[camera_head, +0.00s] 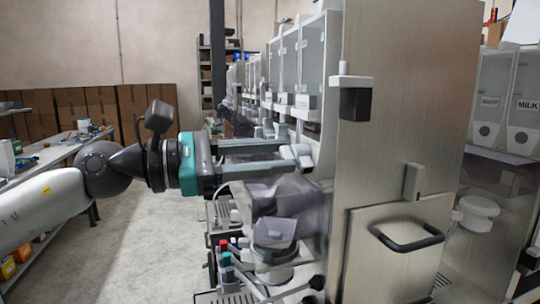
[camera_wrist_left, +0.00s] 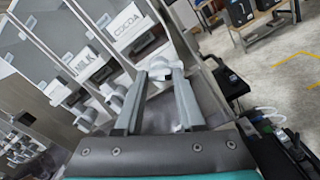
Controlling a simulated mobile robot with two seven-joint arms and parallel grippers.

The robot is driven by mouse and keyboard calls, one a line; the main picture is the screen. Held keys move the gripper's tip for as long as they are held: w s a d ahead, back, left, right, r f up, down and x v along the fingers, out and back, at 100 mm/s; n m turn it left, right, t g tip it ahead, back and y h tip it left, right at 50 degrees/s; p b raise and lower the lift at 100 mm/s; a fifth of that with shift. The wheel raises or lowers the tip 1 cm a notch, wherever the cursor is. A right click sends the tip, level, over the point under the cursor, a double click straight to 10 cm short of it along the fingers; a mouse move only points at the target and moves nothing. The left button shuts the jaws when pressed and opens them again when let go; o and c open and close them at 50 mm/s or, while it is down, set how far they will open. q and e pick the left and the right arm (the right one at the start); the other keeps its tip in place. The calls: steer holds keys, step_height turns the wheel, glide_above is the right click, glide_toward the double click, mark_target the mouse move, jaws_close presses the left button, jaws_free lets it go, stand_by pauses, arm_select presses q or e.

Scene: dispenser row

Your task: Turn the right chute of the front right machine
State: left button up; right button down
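My left gripper (camera_head: 290,157) has its two fingers apart, reaching right from the teal body to a white chute (camera_head: 302,152) on the front of the dispenser row. In the left wrist view, the fingertips (camera_wrist_left: 160,76) lie on either side of a pale chute part (camera_wrist_left: 161,66) below the dispenser labelled COCOA (camera_wrist_left: 140,38). Whether the fingers touch it I cannot tell. The fingers partly hide the chute in both views. A neighbouring dispenser labelled MILK (camera_wrist_left: 88,66) has its own white chute (camera_wrist_left: 115,98). My right gripper is not in view.
A metal side panel (camera_head: 400,120) with a black handle (camera_head: 407,237) stands right of the chute. Below the gripper are a grey blurred machine part (camera_head: 285,200) and small bottles (camera_head: 226,265). A bench (camera_head: 45,155) stands at left; the floor (camera_head: 150,235) between is clear.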

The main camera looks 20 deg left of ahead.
arm_select(q)
jaws_close()
steer(key=shift+n, duration=0.4)
steer(key=n+p, duration=0.3)
steer(key=n, duration=0.2)
steer(key=shift+r, duration=0.1)
steer(key=n+p, duration=0.3)
steer(key=n, duration=0.2)
steer(key=shift+n+p, duration=0.35)
steer(key=shift+n, duration=0.05)
steer(key=n+p, duration=0.4)
steer(key=n, duration=0.2)
steer(key=shift+p, duration=0.4)
steer(key=n+p, duration=0.3)
steer(key=n, duration=0.1)
steer(key=shift+n+p, duration=0.9)
steer(key=shift+n, duration=0.2)
